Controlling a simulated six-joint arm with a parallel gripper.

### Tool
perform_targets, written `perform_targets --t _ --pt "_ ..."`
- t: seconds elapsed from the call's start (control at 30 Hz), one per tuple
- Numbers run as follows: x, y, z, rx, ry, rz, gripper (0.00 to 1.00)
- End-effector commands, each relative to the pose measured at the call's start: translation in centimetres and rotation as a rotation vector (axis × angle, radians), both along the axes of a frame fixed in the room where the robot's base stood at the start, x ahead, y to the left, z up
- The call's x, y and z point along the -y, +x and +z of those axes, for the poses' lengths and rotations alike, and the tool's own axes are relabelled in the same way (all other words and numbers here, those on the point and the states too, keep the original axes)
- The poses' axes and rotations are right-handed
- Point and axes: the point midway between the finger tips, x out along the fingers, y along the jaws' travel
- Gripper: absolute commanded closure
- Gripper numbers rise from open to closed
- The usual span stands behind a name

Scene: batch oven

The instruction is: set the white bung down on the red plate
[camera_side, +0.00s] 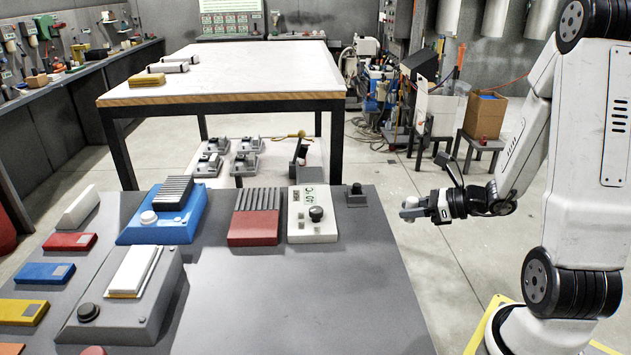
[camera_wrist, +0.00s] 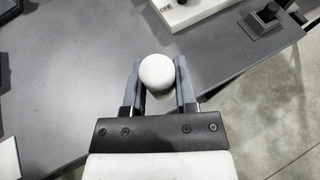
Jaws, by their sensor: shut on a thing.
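My gripper (camera_side: 427,207) is shut on the white bung (camera_wrist: 157,72), a round white piece between the two fingertips in the wrist view. In the side view the bung (camera_side: 410,203) is at the gripper's left end, beyond the right edge of the grey table. A flat red plate (camera_side: 62,241) with a grey patch lies at the far left of the table, apart from the bung. A second red piece (camera_side: 253,236), with a ribbed panel, lies near the table's back middle. Neither red piece shows in the wrist view.
A white control box (camera_side: 312,230) with a dark knob stands right of the ribbed red piece. A small dark knob block (camera_side: 356,198) is at the back right corner. A blue unit (camera_side: 160,225) and grey unit (camera_side: 120,310) stand left. The table's front right (camera_side: 320,300) is clear.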

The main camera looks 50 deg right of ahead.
Motion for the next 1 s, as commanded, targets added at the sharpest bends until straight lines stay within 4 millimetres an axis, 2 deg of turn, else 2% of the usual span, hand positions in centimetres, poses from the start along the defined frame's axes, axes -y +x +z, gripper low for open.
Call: perform_targets --t 0.27,0.47,0.67,1.0 --pt "0.1 0.3 0.0 -0.001 -0.001 0.004 1.00" --pt "0.5 2.1 -0.2 -0.007 -0.005 0.029 1.00" --pt "1.0 5.8 -0.7 -0.017 -0.012 0.074 1.00" --pt "-0.1 14.7 -1.4 -0.029 -0.023 0.163 1.00"
